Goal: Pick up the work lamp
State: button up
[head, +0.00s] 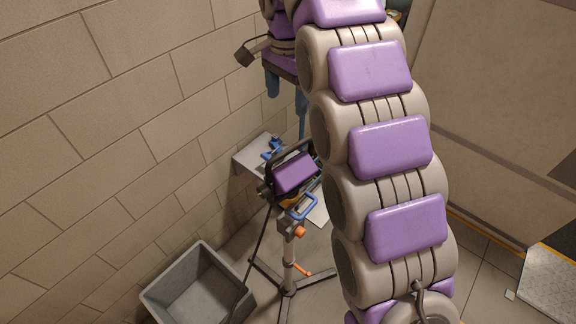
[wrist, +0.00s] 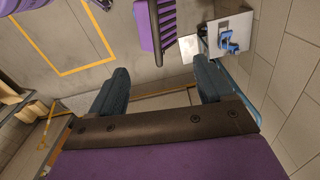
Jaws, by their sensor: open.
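The work lamp (head: 295,175) has a purple face in a dark frame and a blue handle, and stands on a tripod (head: 290,255) with orange knobs. A dark cord hangs from it. My gripper (head: 287,98) is above the lamp near the wall, open and apart from it. In the wrist view, the two dark fingers of my gripper (wrist: 162,84) are spread with nothing between them. A purple part with dark fins, apparently the lamp (wrist: 148,26), lies beyond them at the top. My arm hides part of the area right of the lamp.
A pale wall shelf (head: 250,157) with a blue fitting (head: 271,149) is just behind the lamp. The shelf also shows in the wrist view (wrist: 240,22). A grey bin (head: 165,296) stands left of the tripod. The block wall (head: 130,130) is close on the left.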

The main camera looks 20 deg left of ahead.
aim_at(291, 151)
jog(key=r+p, duration=0.1)
jog(key=r, duration=0.1)
jog(key=d+r+p, duration=0.1)
jog(key=r+p, duration=0.1)
jog(key=shift+s+r, duration=0.1)
jog(key=shift+r, duration=0.2)
jog(key=shift+c, duration=0.5)
jog(key=shift+m, duration=0.5)
jog(key=f, duration=0.2)
jog(key=f+b, duration=0.1)
jog(key=f, duration=0.1)
jog(key=f+b, duration=0.1)
jog(key=f, duration=0.1)
jog(key=shift+a+f, duration=0.3)
jog(key=shift+a, duration=0.05)
jog(key=c, duration=0.5)
notch_tip(291, 151, down, 11)
jog(key=shift+d+p, duration=0.15)
jog(key=shift+p, duration=0.35)
jog(key=f, duration=0.1)
jog(key=f+p, duration=0.1)
jog(key=f, duration=0.2)
jog(key=shift+w+d+f, duration=0.15)
jog(key=shift+w+f, duration=0.1)
jog(key=shift+f, duration=0.45)
jog(key=shift+f, duration=0.25)
